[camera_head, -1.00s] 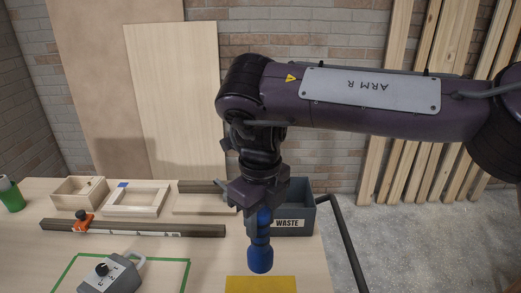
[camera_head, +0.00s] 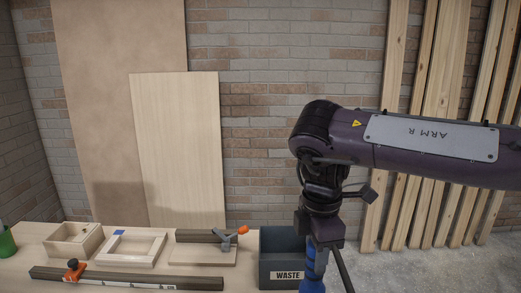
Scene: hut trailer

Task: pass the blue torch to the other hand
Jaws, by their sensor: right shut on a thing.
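The blue torch (camera_head: 313,268) hangs upright below my right gripper (camera_head: 314,245), which is shut on its upper part. The torch's lower end runs to the bottom edge of the head view. It is just in front of the right side of the grey waste bin and overlaps it in the picture. My left gripper is not in view.
The waste bin (camera_head: 279,261) stands at the table's right end. Wooden boxes and frames (camera_head: 131,247), a clamp with an orange tip (camera_head: 229,239), a dark bar (camera_head: 140,280) and a green cup (camera_head: 6,242) lie to the left. Tall planks lean at the right.

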